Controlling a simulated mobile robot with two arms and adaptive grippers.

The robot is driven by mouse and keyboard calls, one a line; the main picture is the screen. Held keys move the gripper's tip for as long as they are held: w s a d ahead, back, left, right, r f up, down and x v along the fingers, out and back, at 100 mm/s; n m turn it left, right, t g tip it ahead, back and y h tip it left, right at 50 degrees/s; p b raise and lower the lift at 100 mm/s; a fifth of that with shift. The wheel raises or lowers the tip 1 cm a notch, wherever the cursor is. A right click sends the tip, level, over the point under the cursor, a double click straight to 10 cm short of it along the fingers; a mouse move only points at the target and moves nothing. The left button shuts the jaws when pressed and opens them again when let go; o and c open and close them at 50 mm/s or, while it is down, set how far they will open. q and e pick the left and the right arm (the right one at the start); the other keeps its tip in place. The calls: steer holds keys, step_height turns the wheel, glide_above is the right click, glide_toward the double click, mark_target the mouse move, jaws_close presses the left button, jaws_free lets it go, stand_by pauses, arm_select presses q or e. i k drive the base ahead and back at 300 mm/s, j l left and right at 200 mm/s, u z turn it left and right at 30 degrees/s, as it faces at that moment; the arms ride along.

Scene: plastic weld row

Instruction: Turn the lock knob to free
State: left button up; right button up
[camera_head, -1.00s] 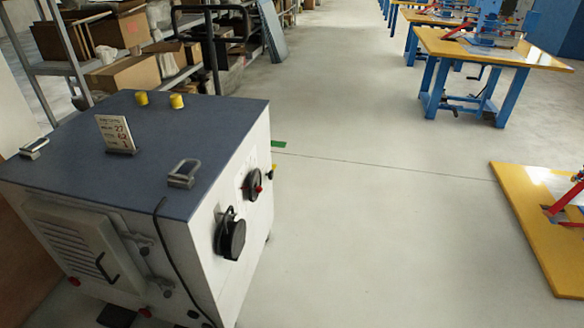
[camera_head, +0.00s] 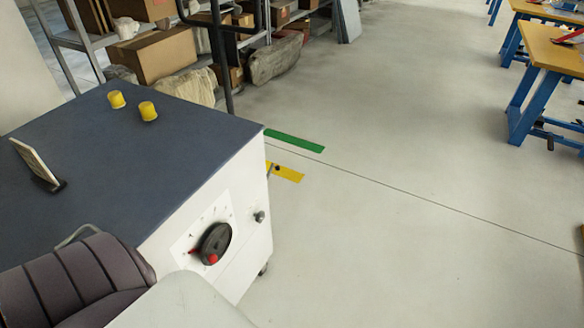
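A black round knob (camera_head: 215,244) sits on a white dial plate with printed marks, on the right side face of the cabinet (camera_head: 250,178). A red spot shows on the knob's lower part, and a small red mark shows at its left. A small silver knob (camera_head: 260,216) sticks out from the same face, to the right of the black one. I cannot tell from the picture which of the two is the lock knob. Neither gripper is in view, and nothing is seen touching either knob. A pale rounded shape at the bottom hides the cabinet's lower part.
The cabinet's dark top carries two yellow caps (camera_head: 117,99) and a small upright sign (camera_head: 37,163). Shelving with boxes (camera_head: 152,50) stands behind. The floor to the right is open, with yellow-topped tables beyond.

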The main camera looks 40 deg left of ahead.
mark_target(260, 217)
steer(key=i+l+u, duration=0.1)
steer(key=i+u, duration=0.25)
steer(key=i, duration=0.2)
steer(key=i+l+u, duration=0.35)
steer(key=i, duration=0.2)
steer(key=j, duration=0.1)
